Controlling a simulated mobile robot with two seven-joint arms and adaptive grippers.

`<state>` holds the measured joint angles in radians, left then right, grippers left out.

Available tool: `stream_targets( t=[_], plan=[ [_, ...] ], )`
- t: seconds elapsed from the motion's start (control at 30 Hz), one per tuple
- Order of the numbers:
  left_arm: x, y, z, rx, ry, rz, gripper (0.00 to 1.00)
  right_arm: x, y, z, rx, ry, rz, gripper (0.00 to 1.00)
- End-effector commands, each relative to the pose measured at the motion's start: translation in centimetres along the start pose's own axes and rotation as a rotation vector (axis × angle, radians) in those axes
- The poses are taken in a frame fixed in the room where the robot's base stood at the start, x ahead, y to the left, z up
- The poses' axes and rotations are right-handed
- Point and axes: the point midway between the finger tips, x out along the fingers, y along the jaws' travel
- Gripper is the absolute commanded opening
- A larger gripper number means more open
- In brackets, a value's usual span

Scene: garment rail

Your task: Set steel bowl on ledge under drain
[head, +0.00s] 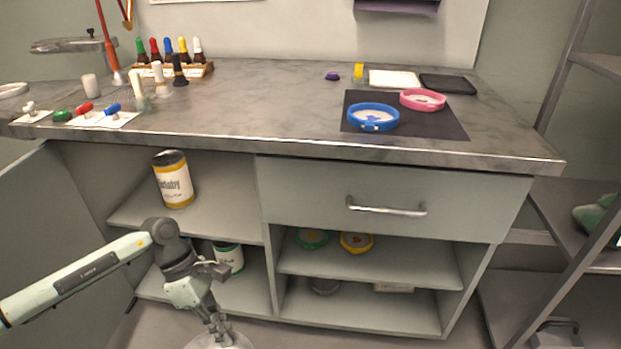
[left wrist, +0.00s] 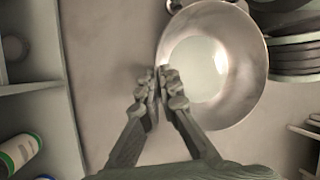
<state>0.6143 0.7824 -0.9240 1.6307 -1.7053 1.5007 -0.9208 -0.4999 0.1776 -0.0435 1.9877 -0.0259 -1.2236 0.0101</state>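A shiny steel bowl (left wrist: 230,62) fills the upper right of the left wrist view, its open top toward the camera. It also shows at the bottom edge of the head view (head: 228,343), mostly cut off. My left gripper (left wrist: 161,84) has its fingertips close together on either side of the bowl's left rim, shut on it. In the head view my left gripper (head: 218,328) points down, low in front of the cabinet. My right gripper is in neither view. I cannot make out a drain or a ledge under one.
A cabinet with a marble counter (head: 270,110) stands ahead, with a drawer (head: 390,195) and open shelves. A yellow-labelled can (head: 173,180) and a green-white can (head: 229,258) stand on the left shelves. A metal rack (head: 575,90) is at right. Dark stacked dishes (left wrist: 295,50) lie beyond the bowl.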

Motion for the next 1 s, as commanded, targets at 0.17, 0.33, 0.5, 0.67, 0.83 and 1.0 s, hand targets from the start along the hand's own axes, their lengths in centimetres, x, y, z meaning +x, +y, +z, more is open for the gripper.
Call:
stream_targets(
  t=[0.17, 0.33, 0.5, 0.67, 0.83, 1.0],
  plan=[
    [-3.9, 0.6, 2.7, 0.452, 0.157, -0.178, 0.00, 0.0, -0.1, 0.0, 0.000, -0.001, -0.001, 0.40],
    [-8.9, 0.4, 4.2, 0.898, 0.313, -0.365, 0.00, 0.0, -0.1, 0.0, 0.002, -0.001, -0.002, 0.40],
    [-14.1, -0.2, 5.2, 1.241, 0.428, -0.511, 0.00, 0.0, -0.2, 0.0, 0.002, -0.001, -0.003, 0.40],
    [-17.0, -0.6, 5.6, 1.412, 0.481, -0.583, 0.00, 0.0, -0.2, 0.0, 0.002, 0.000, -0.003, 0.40],
    [-18.0, -0.7, 5.8, 1.471, 0.496, -0.608, 0.00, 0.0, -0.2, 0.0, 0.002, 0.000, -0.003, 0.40],
    [-18.0, -0.7, 6.1, 1.482, 0.502, -0.612, 0.00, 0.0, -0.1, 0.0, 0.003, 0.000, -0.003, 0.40]
  ],
)
